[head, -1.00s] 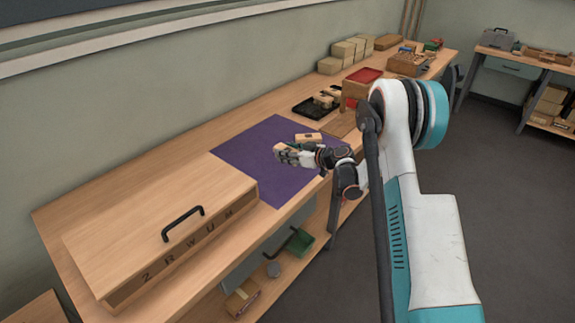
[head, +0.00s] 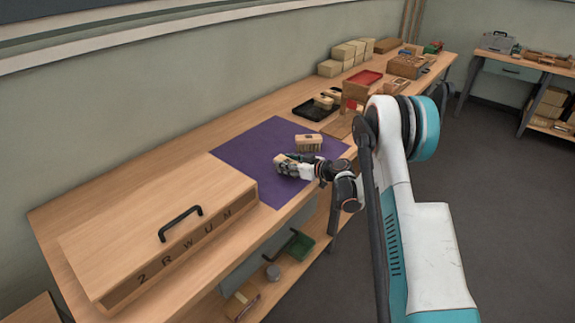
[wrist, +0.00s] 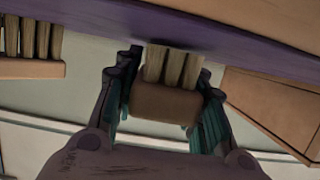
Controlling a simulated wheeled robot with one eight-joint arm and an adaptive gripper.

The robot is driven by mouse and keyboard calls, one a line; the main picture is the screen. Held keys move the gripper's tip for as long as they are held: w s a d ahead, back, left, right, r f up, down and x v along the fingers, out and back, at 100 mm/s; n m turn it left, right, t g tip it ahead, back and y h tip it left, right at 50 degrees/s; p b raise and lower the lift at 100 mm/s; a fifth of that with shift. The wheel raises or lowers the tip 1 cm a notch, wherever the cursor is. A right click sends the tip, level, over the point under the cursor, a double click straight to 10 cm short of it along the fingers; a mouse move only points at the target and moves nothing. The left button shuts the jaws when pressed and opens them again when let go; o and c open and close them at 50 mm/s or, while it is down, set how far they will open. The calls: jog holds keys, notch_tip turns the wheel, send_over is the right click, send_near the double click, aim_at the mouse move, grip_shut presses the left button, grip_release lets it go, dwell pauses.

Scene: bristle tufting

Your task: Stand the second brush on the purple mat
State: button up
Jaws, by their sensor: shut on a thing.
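The purple mat (head: 248,152) lies on the bench. My gripper (head: 290,168) is low over its front part. It is shut on a brush, a wooden block (wrist: 167,103) with pale bristle tufts (wrist: 172,65), gripped between the fingers. In the wrist view the tufts point at the mat (wrist: 75,25) and their ends reach its edge in the picture; I cannot tell if they touch it. Another brush (head: 309,141) stands on the mat just behind, block up; its tufts and block show in the wrist view (wrist: 28,69), apart from the held one.
A wooden case (head: 150,235) with a black handle and letters stands left of the mat. A black tray (head: 312,112) with blocks and a red-topped box (head: 362,80) stand beyond the mat. The mat's left part is clear.

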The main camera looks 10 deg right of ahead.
jog(key=shift+f, duration=0.15)
jog(key=o, duration=1.2)
jog(key=shift+r+p, duration=0.7)
jog(key=shift+r, duration=0.05)
jog(key=p+v, duration=0.2)
jog(key=v, duration=0.9)
jog(key=shift+s+d+p, duration=0.2)
jog(key=shift+s+p, duration=0.2)
